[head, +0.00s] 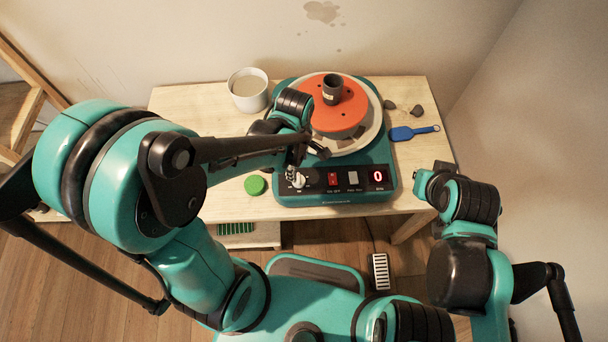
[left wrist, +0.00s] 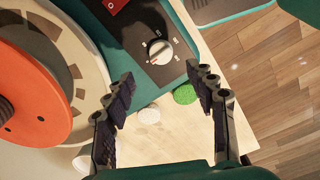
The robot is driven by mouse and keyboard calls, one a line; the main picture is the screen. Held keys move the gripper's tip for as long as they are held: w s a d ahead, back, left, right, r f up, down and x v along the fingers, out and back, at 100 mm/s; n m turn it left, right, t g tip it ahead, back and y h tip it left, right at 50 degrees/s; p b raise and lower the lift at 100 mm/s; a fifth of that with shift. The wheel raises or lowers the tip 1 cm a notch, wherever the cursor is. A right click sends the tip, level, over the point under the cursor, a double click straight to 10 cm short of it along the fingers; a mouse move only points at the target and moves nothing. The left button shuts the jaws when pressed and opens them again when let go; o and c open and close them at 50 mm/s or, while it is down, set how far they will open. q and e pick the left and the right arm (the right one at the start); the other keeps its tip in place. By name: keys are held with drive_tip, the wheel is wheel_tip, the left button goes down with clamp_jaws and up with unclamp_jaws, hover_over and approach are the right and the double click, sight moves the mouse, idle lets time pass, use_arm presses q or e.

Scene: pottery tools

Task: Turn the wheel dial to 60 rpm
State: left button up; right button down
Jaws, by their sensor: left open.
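The pottery wheel's black panel carries a white dial (head: 299,181) at its left end, and the dial also shows in the left wrist view (left wrist: 160,51). Its printed marks are too small to read. The red display (head: 378,176) at the panel's right end reads 0. My left gripper (head: 303,158) is open and empty, just behind and above the dial. In the left wrist view its two fingers (left wrist: 163,92) stand apart, with the dial beyond their tips and not between them. My right gripper (head: 428,182) is off the table's right edge; its fingers are unclear.
A red switch (head: 333,179) and a grey switch (head: 352,178) sit right of the dial. The orange wheel disc (head: 328,116) bears a dark cylinder (head: 332,90). A white bucket (head: 248,91), green round piece (head: 255,186) and blue tool (head: 412,132) lie around the wheel.

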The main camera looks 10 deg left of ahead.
sight(299, 178)
use_arm(q)
drive_tip(key=shift+d+f, duration=0.15)
drive_tip(key=shift+f, duration=0.2)
drive_tip(key=shift+n, duration=0.3)
wheel_tip(299, 178, down, 8)
drive_tip(key=b, duration=0.3)
drive_tip(key=shift+r, duration=0.2)
drive_tip(key=c, duration=1.2)
